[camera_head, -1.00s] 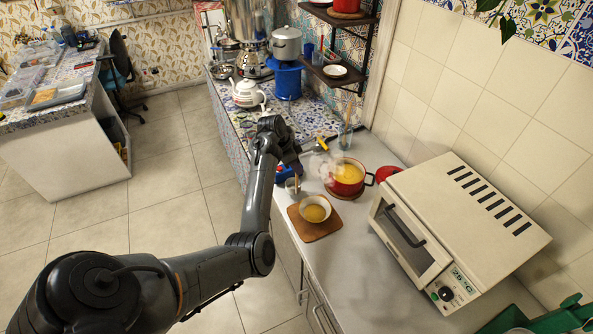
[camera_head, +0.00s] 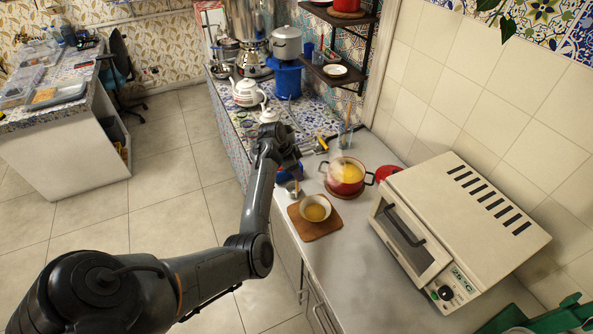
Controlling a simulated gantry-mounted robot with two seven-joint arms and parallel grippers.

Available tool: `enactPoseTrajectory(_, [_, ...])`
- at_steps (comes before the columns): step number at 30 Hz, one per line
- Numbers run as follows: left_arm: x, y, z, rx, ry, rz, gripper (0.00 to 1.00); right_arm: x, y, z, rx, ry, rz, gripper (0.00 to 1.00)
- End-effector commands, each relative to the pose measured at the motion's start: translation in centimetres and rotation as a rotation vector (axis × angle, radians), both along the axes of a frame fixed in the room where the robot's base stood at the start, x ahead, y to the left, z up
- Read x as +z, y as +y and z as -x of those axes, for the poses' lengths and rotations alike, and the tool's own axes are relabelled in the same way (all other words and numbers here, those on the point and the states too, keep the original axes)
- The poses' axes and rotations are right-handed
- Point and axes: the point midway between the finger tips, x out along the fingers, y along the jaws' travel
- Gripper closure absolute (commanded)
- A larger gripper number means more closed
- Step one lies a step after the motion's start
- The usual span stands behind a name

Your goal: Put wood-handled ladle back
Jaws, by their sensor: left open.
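The wood-handled ladle (camera_head: 294,188) appears to stand just left of the red pot, behind the small board. Only a small metal part of it shows, and my left arm hides most of it. My left gripper (camera_head: 291,163) is open above this spot, with its fingertips mostly hidden by its own body. A red pot (camera_head: 347,186) with yellow soup stands on a round board to the right. My right gripper is not in view.
A bowl (camera_head: 315,209) of soup sits on a wooden board (camera_head: 306,232). A toaster oven (camera_head: 465,225) stands at right. A glass with utensils (camera_head: 345,137) is behind the pot. White teapots (camera_head: 247,93) and a samovar stand farther back.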

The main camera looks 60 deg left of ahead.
Motion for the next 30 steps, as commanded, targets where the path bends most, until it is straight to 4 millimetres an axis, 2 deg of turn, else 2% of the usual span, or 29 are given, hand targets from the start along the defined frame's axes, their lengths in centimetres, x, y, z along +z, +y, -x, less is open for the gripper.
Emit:
enactPoseTrajectory(5, [0.8, 0.1, 0.1, 0.001, -0.002, -0.001, 0.57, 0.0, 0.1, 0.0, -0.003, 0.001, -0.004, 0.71])
enactPoseTrajectory(8, [1.9, 0.3, 0.5, 0.001, -0.003, -0.002, 0.57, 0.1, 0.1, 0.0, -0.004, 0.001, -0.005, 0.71])
enactPoseTrajectory(18, [7.5, 1.1, 2.7, 0.001, -0.003, -0.002, 0.57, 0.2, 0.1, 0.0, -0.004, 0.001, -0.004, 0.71])
enactPoseTrajectory(24, [10.0, 1.5, 3.8, 0.000, -0.002, -0.003, 0.57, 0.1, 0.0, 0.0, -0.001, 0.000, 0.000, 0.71])
enactPoseTrajectory(30, [11.1, 1.6, 4.3, 0.002, 0.002, -0.004, 0.57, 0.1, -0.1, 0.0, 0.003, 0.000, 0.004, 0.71])
